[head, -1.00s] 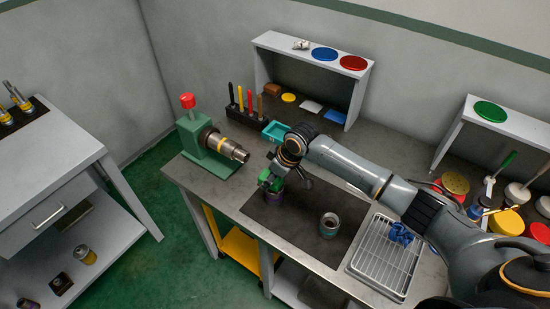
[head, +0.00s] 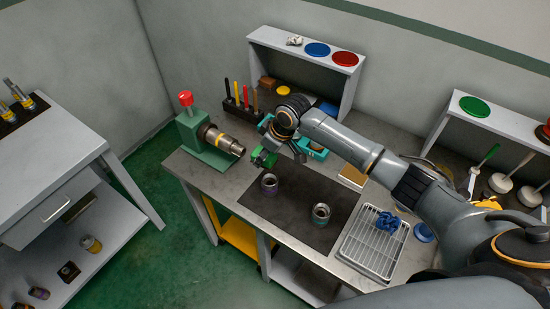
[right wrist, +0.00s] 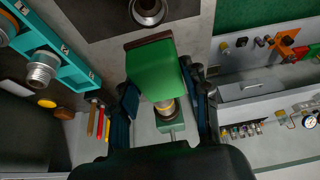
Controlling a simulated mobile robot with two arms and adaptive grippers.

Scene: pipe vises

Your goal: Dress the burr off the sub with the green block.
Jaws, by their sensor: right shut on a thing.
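My right gripper (head: 273,151) is shut on the green block (head: 263,157), which also shows in the right wrist view (right wrist: 152,68) with a dark brown face at its far edge. The block is above the bench, just right of the end of a steel threaded sub (head: 222,141) held level in the green vise (head: 201,142) with a red knob. In the right wrist view the block partly hides the sub (right wrist: 165,107); I cannot tell whether they touch, and no burr can be made out. Two short hollow collars, one purple-banded (head: 269,184) and one teal-banded (head: 321,213), stand on the dark mat.
A teal tray (right wrist: 78,68) with threaded fittings lies behind the gripper. A rack of coloured-handled tools (head: 240,104) stands behind the vise. A wire rack (head: 370,246) with a blue cloth (head: 389,221) is at right. The mat's front (head: 285,222) is clear.

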